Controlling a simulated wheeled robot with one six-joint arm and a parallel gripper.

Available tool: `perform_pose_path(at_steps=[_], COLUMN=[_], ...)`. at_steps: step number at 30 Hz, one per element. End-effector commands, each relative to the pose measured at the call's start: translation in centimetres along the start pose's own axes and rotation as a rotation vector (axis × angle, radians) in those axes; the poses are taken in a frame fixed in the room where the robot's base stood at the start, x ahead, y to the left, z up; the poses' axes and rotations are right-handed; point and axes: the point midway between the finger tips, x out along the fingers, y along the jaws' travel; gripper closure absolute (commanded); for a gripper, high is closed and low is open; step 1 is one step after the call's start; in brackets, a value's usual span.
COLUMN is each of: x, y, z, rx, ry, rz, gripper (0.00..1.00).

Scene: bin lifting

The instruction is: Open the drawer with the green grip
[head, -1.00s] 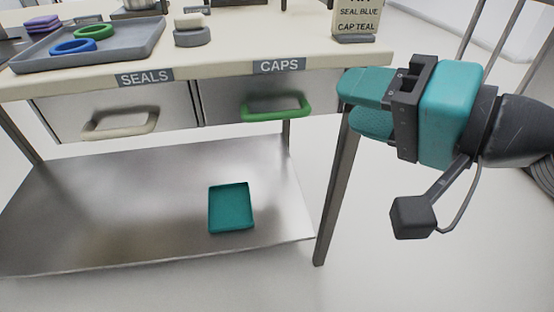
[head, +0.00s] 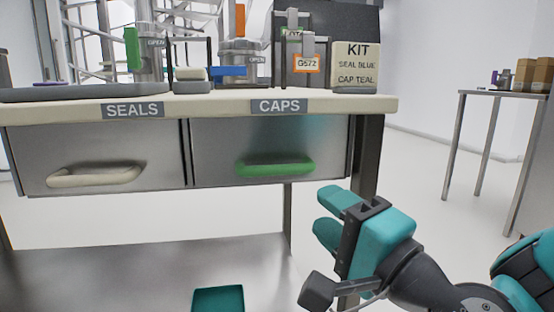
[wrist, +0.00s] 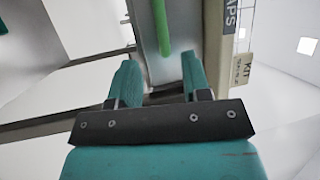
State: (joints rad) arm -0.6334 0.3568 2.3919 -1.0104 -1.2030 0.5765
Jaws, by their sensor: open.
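The CAPS drawer (head: 220,150) is the right one under the tabletop, with a grey metal front that looks shut. Its green grip (head: 275,165) is a horizontal bar handle. In the wrist view the green grip (wrist: 161,28) lies ahead of the fingers, toward the top of the picture. My gripper (head: 326,214) is in the head view, below and to the right of the green grip. In the wrist view its teal fingers (wrist: 160,80) are apart with nothing between them. The gripper does not touch the grip.
The SEALS drawer (head: 90,150) with a cream grip (head: 95,176) is on the left. A table leg (head: 366,150) stands close behind my gripper. A teal tray (head: 218,300) lies on the lower shelf (head: 120,280). A KIT sign (head: 355,66) stands on the tabletop.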

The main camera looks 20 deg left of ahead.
Motion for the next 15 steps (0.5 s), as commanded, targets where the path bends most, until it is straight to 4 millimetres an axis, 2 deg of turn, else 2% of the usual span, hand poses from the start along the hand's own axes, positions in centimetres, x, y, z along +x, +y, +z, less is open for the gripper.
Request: perform_pose_path(at_steps=[1,15], x=[1.3,9.5], y=[-0.8,-0.7], z=[0.1,0.1], rx=[0.0,-0.002], ry=[-0.004,-0.003], rz=[0.003,0.001], gripper=[0.56,0.56])
